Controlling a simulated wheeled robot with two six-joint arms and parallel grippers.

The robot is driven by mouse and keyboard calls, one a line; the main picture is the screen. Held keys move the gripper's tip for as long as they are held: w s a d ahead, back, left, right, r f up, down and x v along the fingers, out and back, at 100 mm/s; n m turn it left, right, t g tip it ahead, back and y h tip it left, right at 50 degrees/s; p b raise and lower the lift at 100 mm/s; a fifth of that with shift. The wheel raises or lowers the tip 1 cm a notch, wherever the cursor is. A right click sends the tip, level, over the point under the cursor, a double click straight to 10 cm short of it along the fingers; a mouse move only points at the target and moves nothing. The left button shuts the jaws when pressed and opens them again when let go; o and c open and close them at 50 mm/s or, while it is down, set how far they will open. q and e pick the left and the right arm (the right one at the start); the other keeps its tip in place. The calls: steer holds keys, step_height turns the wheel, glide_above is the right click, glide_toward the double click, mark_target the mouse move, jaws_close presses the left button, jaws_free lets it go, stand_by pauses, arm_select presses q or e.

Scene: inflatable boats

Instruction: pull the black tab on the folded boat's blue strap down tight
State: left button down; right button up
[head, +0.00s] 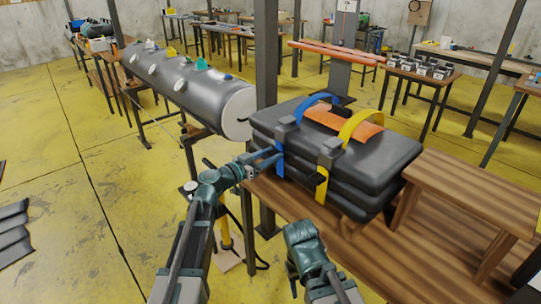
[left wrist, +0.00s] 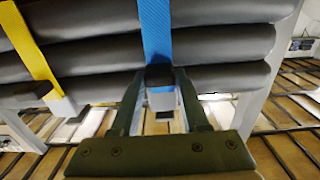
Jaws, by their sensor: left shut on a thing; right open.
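The folded boat (head: 375,160) is a stack of dark grey layers on a wooden bench, and it fills the top of the left wrist view (left wrist: 90,58). Its blue strap (head: 318,98) runs over the top and down the near side; it also shows in the left wrist view (left wrist: 155,30). The black tab (left wrist: 159,76) is at the strap's end, between my left fingers. My left gripper (head: 268,160) is shut on this tab, close against the boat's side. My right gripper (head: 291,279) is lower, apart from the boat, open and empty; its fingers are hard to make out.
A yellow strap (head: 364,122) with its own buckle (head: 329,153) lies beside the blue one. An orange piece (head: 343,123) is on the boat's top. A dark post (head: 266,60) stands just behind. A wooden step (head: 473,199) is at the right, and a grey cylinder (head: 185,87) at the left.

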arm_select(q)
step_height(320, 180, down, 7)
steer(key=b, duration=0.6)
steer(key=shift+f, duration=0.15)
steer(key=shift+c, duration=2)
jaws_free()
steer(key=v, duration=1.4)
